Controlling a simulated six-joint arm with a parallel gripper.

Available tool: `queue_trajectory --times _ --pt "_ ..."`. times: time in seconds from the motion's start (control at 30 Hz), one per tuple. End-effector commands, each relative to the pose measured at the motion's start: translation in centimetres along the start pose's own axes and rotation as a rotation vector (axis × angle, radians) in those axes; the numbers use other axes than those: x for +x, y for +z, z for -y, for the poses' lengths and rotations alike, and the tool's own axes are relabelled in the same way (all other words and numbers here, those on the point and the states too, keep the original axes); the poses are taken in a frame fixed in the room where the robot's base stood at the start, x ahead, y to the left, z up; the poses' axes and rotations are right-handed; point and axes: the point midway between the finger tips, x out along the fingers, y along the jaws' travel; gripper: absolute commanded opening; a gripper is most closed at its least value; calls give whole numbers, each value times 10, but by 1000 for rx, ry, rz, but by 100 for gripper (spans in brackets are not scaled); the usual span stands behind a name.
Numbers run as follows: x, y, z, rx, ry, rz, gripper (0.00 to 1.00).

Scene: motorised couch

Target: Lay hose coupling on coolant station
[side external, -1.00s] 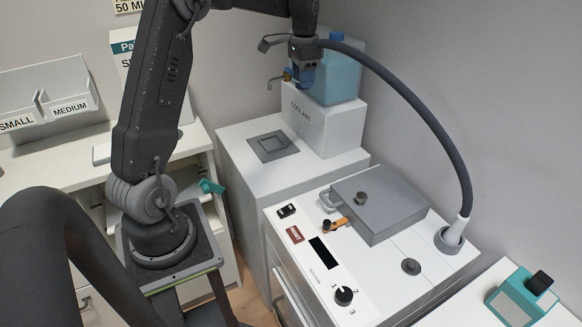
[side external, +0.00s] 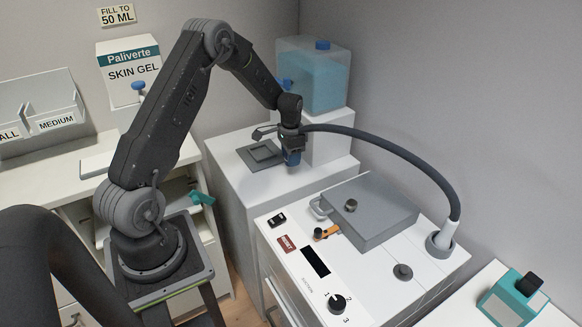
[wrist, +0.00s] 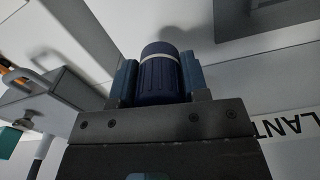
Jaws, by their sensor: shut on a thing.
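My gripper (side external: 292,152) is shut on the hose coupling, a dark blue ribbed cylinder with a pale band (wrist: 160,78), held between two blue fingers in the wrist view. The dark hose (side external: 385,155) runs from my gripper to a grey-white socket on the machine at right. The coolant station (side external: 232,163) is a white cabinet with a square grey recessed plate (side external: 262,154) on top. My gripper is above the cabinet top, right of the plate in the side view. Whether the coupling touches the surface cannot be told.
A blue-tinted tank (side external: 315,80) stands on a white box behind my gripper. The white machine (side external: 375,285) with a grey lid (side external: 370,212) and knobs stands in front. A teal box (side external: 512,303) is at lower right.

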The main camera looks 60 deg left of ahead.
Motion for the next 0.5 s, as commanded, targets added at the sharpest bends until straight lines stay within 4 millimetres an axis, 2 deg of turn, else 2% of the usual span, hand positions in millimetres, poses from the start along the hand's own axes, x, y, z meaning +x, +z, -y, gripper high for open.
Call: queue_trajectory --times 0.17,0.4,0.5 --pt "11 0 0 0 1 1 9" --pt "43 0 0 0 0 0 9" --pt "45 0 0 0 -1 -1 9"
